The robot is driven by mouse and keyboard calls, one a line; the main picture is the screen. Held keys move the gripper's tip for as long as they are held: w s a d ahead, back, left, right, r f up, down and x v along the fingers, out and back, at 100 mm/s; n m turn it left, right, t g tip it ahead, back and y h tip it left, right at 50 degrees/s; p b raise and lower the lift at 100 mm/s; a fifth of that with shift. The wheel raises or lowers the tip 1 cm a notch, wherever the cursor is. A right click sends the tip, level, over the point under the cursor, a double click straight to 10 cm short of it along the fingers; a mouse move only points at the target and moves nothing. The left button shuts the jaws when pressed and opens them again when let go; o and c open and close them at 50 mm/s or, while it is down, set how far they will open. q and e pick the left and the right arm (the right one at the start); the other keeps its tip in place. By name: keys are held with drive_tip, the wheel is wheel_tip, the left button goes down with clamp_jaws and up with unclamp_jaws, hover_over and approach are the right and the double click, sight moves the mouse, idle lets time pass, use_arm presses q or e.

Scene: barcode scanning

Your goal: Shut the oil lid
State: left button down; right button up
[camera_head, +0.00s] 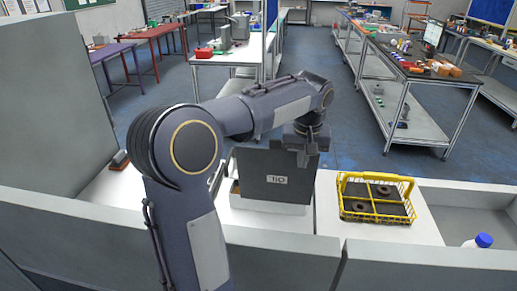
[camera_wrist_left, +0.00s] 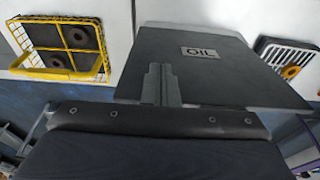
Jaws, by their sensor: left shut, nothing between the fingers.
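The oil lid (camera_head: 262,168) is a dark grey panel with a white label that appears upside down in the head view. It stands raised at a steep tilt above a white surface. The lid also fills the upper middle of the left wrist view (camera_wrist_left: 225,70), where the label reads OIL. My left gripper (camera_head: 303,153) is at the upper right part of the lid, in front of it from the wrist camera. Its fingers (camera_wrist_left: 160,85) are shut and empty, overlapping the lid in the picture; I cannot tell whether they touch it. My right gripper is not in view.
A yellow wire basket (camera_head: 372,215) with dark round parts stands right of the lid. A blue-capped bottle (camera_head: 484,240) is at the lower right. Grey walls (camera_head: 400,264) border the near side. A white grid with an orange part (camera_wrist_left: 290,71) lies beside the lid in the wrist view.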

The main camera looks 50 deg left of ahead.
use_arm(q)
drive_tip(key=shift+w+a+r+p, duration=0.4)
drive_tip(key=shift+w+a+p, duration=0.1)
drive_tip(key=shift+w, duration=0.1)
drive_tip(key=shift+w+a+f, duration=0.1)
drive_tip(key=shift+w+a, duration=0.05)
drive_tip(key=shift+w+a+p, duration=0.15)
drive_tip(key=shift+w+p, duration=0.05)
drive_tip(key=shift+p, duration=0.1)
drive_tip(key=w+a+p, duration=0.1)
drive_tip(key=w+a, duration=0.1)
drive_tip(key=w+a+p, duration=0.1)
drive_tip(key=w+p, duration=0.1)
drive_tip(key=shift+w+a, duration=0.2)
drive_tip(key=shift+a, duration=0.15)
drive_tip(key=shift+f, duration=0.1)
